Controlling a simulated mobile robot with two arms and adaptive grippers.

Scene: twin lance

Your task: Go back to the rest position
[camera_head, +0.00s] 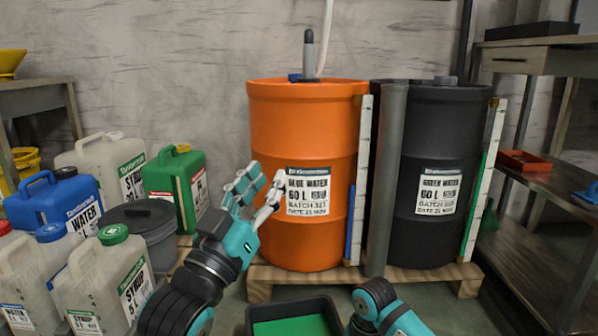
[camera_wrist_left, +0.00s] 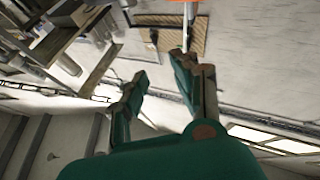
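My left gripper (camera_head: 264,180) is raised in front of the orange drum (camera_head: 275,125), on the left side of its label. Its two fingers stand apart with nothing between them. The left wrist view also shows the left gripper (camera_wrist_left: 161,68) with its fingers spread and empty. My right arm (camera_head: 385,305) shows only in part at the bottom of the head view. Its gripper is out of view.
A black drum (camera_head: 438,140) stands beside the orange one on a wooden pallet (camera_head: 262,278). A grey lance (camera_head: 309,52) stands up from the orange drum's top. Several jugs crowd the left. A dark bin with green inside (camera_head: 262,312) is at the bottom. A shelf (camera_head: 535,255) is at right.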

